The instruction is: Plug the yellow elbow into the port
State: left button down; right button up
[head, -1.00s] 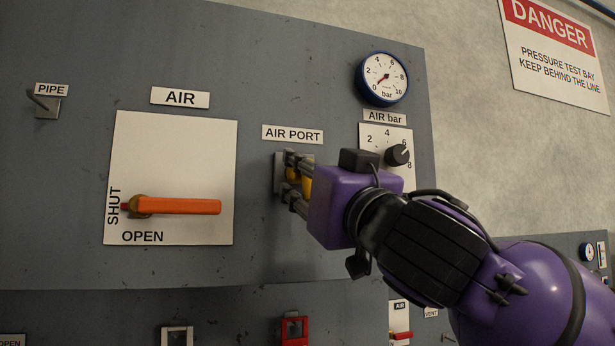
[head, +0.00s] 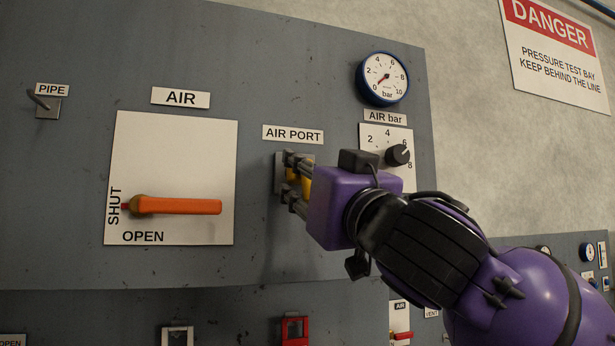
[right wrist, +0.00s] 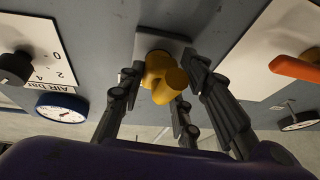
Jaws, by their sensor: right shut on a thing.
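The yellow elbow (right wrist: 162,78) is between the fingers of my right gripper (head: 293,178), at the air port under the AIR PORT label. In the right wrist view my right gripper (right wrist: 165,95) has its fingers on both sides of the elbow. The elbow's far end meets the square grey port plate (right wrist: 172,42). How deep it sits in the port is hidden. In the head view only a bit of yellow (head: 306,182) shows between the fingers. My left gripper is not in view.
A dark knob (head: 398,155) and a blue-rimmed gauge (head: 383,78) are up and right of the port. A pipe hook (head: 43,101) is at far left.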

jog(key=shift+w+a, duration=0.15)
jog(key=shift+w, duration=0.3)
dwell(0.3)
jog(key=o, duration=1.2)
jog(key=shift+c, duration=0.2)
jog(key=v, duration=0.7)
jog(key=shift+s, duration=0.2)
jog(key=shift+f, duration=0.1)
